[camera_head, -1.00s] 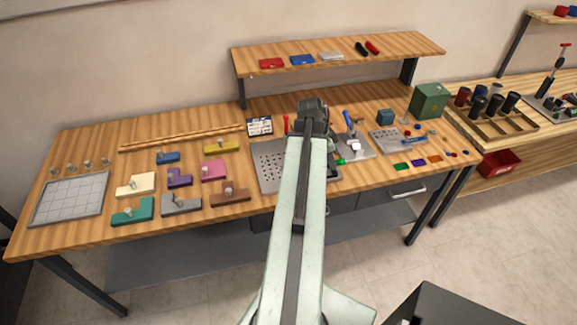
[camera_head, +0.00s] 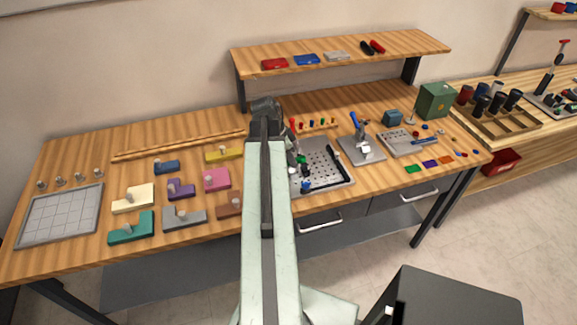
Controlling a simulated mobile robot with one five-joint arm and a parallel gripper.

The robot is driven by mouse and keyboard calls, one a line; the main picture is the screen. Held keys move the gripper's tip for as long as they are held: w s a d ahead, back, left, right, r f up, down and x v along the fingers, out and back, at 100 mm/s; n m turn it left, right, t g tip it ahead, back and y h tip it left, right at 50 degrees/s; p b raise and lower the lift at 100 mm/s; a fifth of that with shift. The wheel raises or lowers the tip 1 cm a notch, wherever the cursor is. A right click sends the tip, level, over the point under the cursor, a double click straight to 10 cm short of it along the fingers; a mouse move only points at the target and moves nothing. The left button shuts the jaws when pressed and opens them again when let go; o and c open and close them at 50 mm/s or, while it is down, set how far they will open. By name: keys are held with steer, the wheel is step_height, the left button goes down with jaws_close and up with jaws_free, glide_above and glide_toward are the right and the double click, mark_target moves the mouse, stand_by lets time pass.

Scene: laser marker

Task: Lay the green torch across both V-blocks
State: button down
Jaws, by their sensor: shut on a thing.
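My gripper (camera_head: 299,160) shows only partly, just right of my arm, as small dark parts above the left side of a perforated grey plate (camera_head: 328,174). A small piece of green, which looks like the green torch (camera_head: 292,157), shows at the gripper, and the gripper is shut on it. Most of the torch is hidden behind my arm. I cannot make out the V-blocks for certain.
A grey stand with a blue-handled device (camera_head: 362,147) is right of the plate. Several coloured L-shaped blocks and a gridded tray (camera_head: 60,215) lie to the left. A small rack of coloured pieces (camera_head: 318,124) is behind the plate. A shelf (camera_head: 340,50) overhangs the back.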

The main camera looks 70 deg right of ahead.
steer(key=s, duration=0.1)
steer(key=s+f, duration=0.1)
steer(key=shift+s+d, duration=0.2)
steer(key=shift+s, duration=0.15)
steer(key=shift+f+b, duration=0.45)
steer(key=shift+f, duration=0.2)
steer(key=c, duration=1.3)
jaws_free()
steer(key=shift+r, duration=0.15)
steer(key=shift+r+p, duration=0.25)
steer(key=shift+p, duration=0.15)
steer(key=p+v, duration=1.1)
steer(key=v, duration=0.1)
steer(key=shift+r+p, duration=0.3)
steer(key=shift+p, duration=0.1)
steer(key=shift+d, duration=0.1)
